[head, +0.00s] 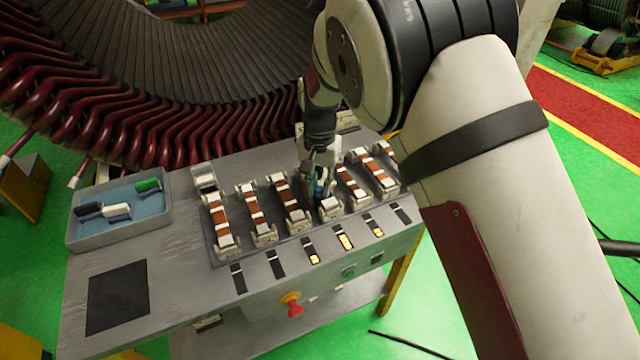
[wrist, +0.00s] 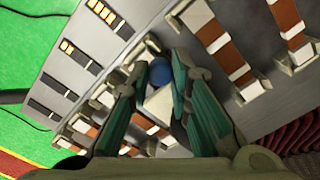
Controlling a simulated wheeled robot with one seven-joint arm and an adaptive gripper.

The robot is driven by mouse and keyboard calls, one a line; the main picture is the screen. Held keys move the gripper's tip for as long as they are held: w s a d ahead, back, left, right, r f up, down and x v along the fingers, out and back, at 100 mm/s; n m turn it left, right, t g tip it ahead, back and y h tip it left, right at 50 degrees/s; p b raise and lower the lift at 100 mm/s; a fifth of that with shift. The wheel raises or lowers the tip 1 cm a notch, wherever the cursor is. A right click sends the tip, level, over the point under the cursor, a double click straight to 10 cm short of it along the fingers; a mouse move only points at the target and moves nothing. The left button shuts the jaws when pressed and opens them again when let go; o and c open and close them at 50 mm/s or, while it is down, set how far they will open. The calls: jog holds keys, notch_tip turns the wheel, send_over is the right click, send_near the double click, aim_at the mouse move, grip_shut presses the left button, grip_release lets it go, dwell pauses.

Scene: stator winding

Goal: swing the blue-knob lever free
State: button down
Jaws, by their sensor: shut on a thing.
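My gripper (head: 319,180) is over the row of clamp stations on the grey bench, pointing down. In the wrist view its two green-lined fingers close in on either side of the blue knob (wrist: 160,72), so it is shut on the knob. In the head view only a small bit of blue (head: 320,188) shows between the fingers. A pale block (wrist: 158,103) lies just behind the knob in the wrist view. Most of the lever under the knob is hidden by the fingers.
Neighbouring stations with copper-brown bars (head: 285,198) stand close on both sides. Several label slots, some lit orange, line the front. A grey tray (head: 78,238) holds black, white and green pieces at left. A red button (head: 295,309) is at the front. Dark red coils (head: 150,135) rise behind.

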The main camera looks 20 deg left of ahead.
jog(key=c, duration=1.4)
grip_release()
jog(key=shift+c, duration=0.2)
notch_tip(320, 180, up, 12)
